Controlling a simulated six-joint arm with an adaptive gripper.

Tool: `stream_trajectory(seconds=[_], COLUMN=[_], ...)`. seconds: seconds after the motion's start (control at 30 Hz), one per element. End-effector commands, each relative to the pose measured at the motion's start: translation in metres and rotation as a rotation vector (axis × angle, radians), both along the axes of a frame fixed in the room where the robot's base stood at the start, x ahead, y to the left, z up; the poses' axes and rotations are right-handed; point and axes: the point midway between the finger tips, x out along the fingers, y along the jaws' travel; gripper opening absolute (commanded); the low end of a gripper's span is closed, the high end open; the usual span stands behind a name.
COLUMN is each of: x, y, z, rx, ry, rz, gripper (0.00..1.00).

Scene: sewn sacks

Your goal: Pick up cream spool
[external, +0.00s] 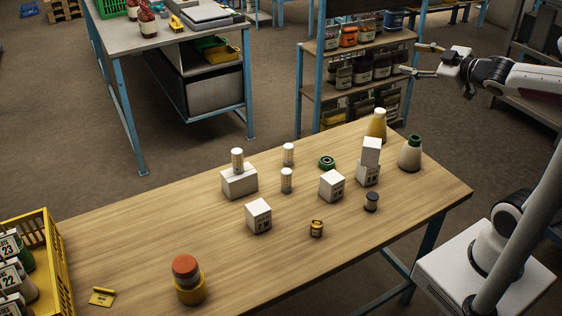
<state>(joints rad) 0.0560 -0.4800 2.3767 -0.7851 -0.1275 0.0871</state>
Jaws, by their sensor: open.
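Three small pale cylinders could each be the cream spool, and I cannot tell which from this view. One pale cylinder (237,159) stands on a white box (239,183). A second pale cylinder (288,154) stands on the wooden table (150,232) to its right. A third pale cylinder (286,180) stands on the table in front of the second. My gripper (424,60) is open and empty, high at the upper right, its fingers pointing left. It is well apart from all three cylinders.
White boxes (258,216) (331,186) stand nearby; two more are stacked (371,152). A yellow cone (377,126), green-topped cone (410,156), green ring (327,162), dark spool (371,201), small yellow spool (316,229) and orange-topped yellow cylinder (188,285) surround them. A yellow crate (57,262) stands left.

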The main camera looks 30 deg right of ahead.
Motion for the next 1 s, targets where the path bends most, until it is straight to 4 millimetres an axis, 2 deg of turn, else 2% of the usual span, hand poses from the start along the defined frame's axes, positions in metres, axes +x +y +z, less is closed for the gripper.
stream_trajectory(seconds=[0.1,0.27,0.5,0.73,1.0], x=[0.022,0.045,0.067,0.075,0.071], y=[0.014,0.034,0.061,0.079,0.090], z=[-0.004,-0.017,-0.053,-0.099,-0.159], rx=[-0.061,-0.125,-0.183,-0.196,-0.169], ry=[-0.018,-0.025,0.000,0.053,0.135], rz=[0.091,0.217,0.407,0.582,0.770], gripper=[0.50,0.50,0.50,0.50,0.50])
